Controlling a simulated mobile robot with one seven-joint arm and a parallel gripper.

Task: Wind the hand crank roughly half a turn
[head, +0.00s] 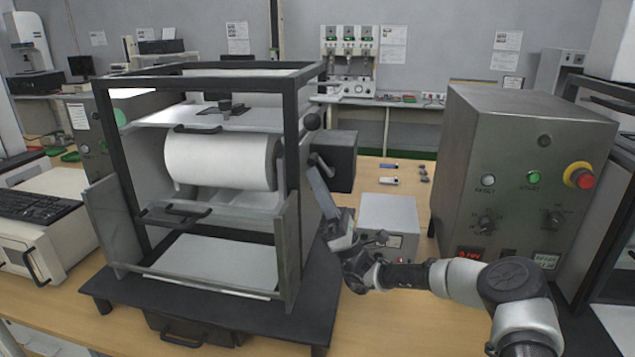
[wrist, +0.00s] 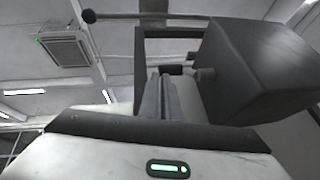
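The machine with the hand crank is a dark open frame (head: 293,150) around a white roll (head: 222,160). A round dark knob (head: 312,121) shows at its upper right side, beside a dark box (head: 340,160). In the wrist view a knob (wrist: 88,16) ends a thin dark rod near the top, and the box (wrist: 265,60) fills the right. A short shaft (wrist: 205,75) sticks out of the box. My gripper (head: 316,170) points up beside the frame, below the knob. In the wrist view its fingers (wrist: 160,78) stand close together, near the shaft, with nothing visible between them. Contact is unclear.
A small grey box (head: 388,218) stands behind my wrist. A large control cabinet (head: 500,150) with buttons and a red emergency stop (head: 580,176) stands on the right. Small items (head: 388,180) lie on the wooden bench (head: 380,325). Bare bench shows at the front.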

